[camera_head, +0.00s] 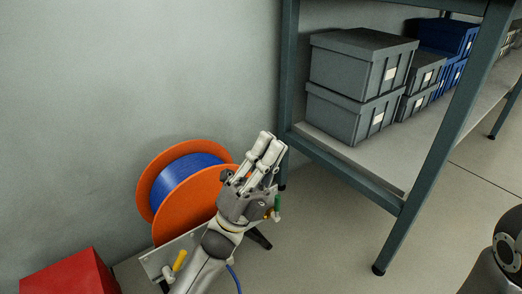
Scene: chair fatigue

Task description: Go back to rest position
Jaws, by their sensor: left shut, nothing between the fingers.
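My left gripper (267,150) is in the middle of the head view, its arm coming up from the bottom. Its fingers point up and to the right, lie close together and hold nothing. It is in front of the right side of an orange reel and close to the shelf's left leg in the picture. I cannot tell whether it touches either one. My right gripper is not in view; a dark rounded part with a metal ring shows at the lower right edge.
The orange reel (184,213) with a blue winding stands by the grey wall. A red box (70,276) is at the lower left. A metal shelf (345,160) holds grey boxes (358,64) and blue boxes (447,38). Open floor (330,245) lies right of my left arm.

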